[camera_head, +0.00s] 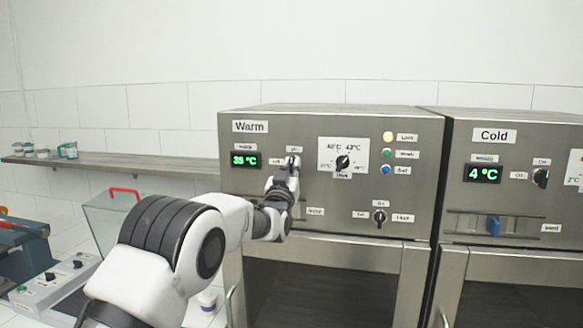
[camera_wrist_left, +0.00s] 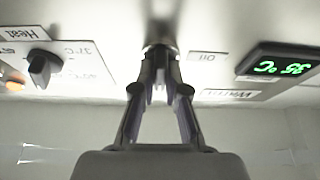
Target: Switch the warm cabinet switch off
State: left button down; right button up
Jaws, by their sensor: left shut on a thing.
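The warm cabinet (camera_head: 390,209) is a steel box with a "Warm" label and a green display (camera_head: 244,160) reading 35 °C. My left gripper (camera_head: 291,168) is at its front panel, just right of the display, and covers most of the warm cabinet switch. In the left wrist view my gripper's fingers (camera_wrist_left: 158,78) are closed together on the switch (camera_wrist_left: 160,30), beside a small label that seems to read "Off" (camera_wrist_left: 202,57). The switch's exact angle is hidden by the fingers. My right gripper is not in view.
Right of the gripper are a heat dial (camera_head: 343,162), yellow, green and blue lights (camera_head: 387,153), and a lower knob (camera_head: 379,217). The cold cabinet (camera_head: 510,205) stands to the right. A shelf (camera_head: 120,168) with small cups is at left.

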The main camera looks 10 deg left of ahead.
pick_arm(q)
jog(key=n+g+y, duration=0.2)
jog(key=n, duration=0.5)
jog(key=n+g+y+p, duration=0.1)
jog(key=n+g+y, duration=0.1)
jog(key=n, duration=0.6)
jog(key=n+g+y+p, duration=0.1)
jog(key=n+y, duration=0.2)
jog(key=n, duration=0.4)
jog(key=shift+g, duration=0.4)
jog(key=c, duration=1.2)
grip_release()
